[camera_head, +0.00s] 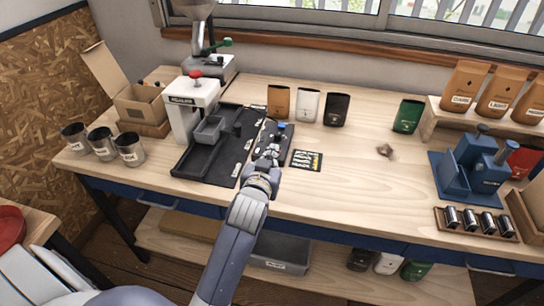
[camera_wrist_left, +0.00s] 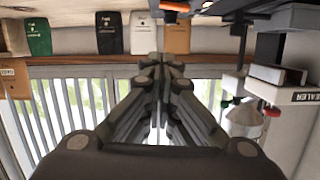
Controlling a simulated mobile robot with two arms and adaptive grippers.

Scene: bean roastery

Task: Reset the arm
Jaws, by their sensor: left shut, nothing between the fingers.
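My left arm reaches in from the bottom of the head view over the wooden workbench (camera_head: 340,200). My left gripper (camera_head: 270,148) is at the right part of the black mat (camera_head: 215,172). Its fingers are closed together with nothing between them, as the left wrist view also shows (camera_wrist_left: 160,75). That wrist view is upside down, with the bags and window beyond the fingers. Small items on the mat's right strip are partly hidden by the gripper. My right gripper is not in view.
A white sealer (camera_head: 192,105) and grey bin (camera_head: 209,130) stand left of the gripper. Metal cups (camera_head: 102,143) are at the left edge. Orange, white, black and green bags (camera_head: 408,116) stand behind. A blue press (camera_head: 470,165) is at right. The bench's front middle is clear.

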